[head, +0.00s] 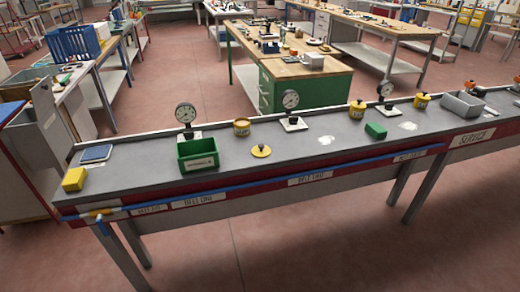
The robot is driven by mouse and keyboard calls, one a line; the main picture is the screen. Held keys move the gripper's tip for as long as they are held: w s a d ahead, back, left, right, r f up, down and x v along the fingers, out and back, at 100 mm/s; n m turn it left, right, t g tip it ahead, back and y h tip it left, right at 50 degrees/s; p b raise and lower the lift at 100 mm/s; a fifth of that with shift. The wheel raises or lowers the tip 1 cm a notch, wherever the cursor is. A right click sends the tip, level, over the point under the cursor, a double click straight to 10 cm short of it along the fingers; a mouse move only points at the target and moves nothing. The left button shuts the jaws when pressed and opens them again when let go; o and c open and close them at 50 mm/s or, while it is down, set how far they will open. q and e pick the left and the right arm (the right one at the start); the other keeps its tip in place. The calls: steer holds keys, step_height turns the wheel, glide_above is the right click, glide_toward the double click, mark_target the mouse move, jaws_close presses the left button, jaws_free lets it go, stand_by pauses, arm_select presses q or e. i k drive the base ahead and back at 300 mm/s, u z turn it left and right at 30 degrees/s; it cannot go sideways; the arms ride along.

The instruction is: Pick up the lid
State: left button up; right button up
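A flat round yellow lid (261,152) with a small knob lies on the long grey bench (125,171), to the right of a green bin (198,155). A yellow tin (242,128) with a dark label stands just behind the lid. Two similar yellow tins stand further right, one (357,108) near the middle and one (421,101) beyond it. Neither of my grippers is in view.
Dial gauges on white bases stand along the bench's back, one (291,101) behind the lid. A yellow block (74,179), a blue pad (96,153), a green block (375,131) and a grey bin (462,105) also sit there. Bare surface lies around the lid's front.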

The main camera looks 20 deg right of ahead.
mark_target(261, 151)
steer(key=z, duration=1.25)
steer(key=i, duration=1.25)
steer(key=u, duration=1.75)
